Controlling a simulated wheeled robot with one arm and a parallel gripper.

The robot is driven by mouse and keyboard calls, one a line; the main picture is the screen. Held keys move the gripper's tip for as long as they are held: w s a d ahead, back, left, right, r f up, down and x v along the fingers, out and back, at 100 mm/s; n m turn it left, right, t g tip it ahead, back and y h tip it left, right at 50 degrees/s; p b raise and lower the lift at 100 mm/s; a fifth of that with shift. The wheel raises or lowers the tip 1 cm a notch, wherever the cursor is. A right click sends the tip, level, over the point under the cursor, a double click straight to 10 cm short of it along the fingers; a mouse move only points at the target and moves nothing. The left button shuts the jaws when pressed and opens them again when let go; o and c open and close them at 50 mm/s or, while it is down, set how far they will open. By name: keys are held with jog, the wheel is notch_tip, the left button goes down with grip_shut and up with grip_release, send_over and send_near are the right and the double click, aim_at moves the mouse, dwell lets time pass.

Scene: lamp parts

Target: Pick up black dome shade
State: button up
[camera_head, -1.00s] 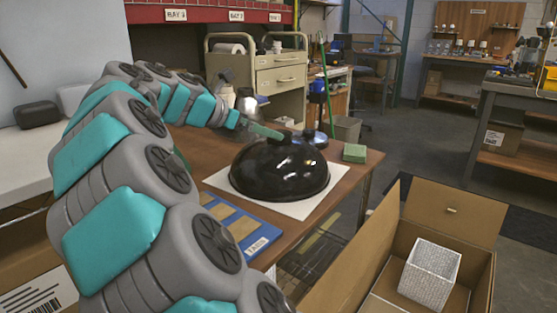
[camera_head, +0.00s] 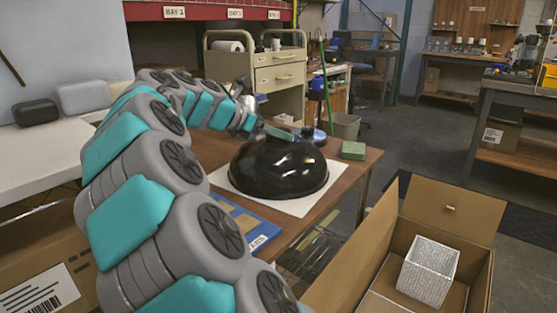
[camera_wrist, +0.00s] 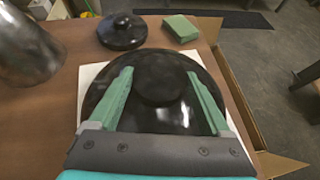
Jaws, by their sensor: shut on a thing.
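The black dome shade (camera_head: 280,172) is glossy and rests on a white sheet (camera_head: 309,205) on the brown table in the head view. In the wrist view the dome (camera_wrist: 160,118) fills the middle, with a round knob on its top. My gripper (camera_head: 275,133) is at the top of the dome. In the wrist view its two green fingers (camera_wrist: 162,72) lie on either side of the knob, shut on the shade. The exact contact with the knob is partly hidden. I see no gap between dome and sheet.
A green block (camera_head: 353,150) and a dark round lid-like part (camera_wrist: 122,31) stand behind the dome. A metal shade (camera_wrist: 27,45) is at the left in the wrist view. An open cardboard box (camera_head: 453,207) with a patterned white square container (camera_head: 428,272) stands at the right, below table height.

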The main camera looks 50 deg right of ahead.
grip_shut()
dwell(0.3)
jog(key=shift+r, duration=0.1)
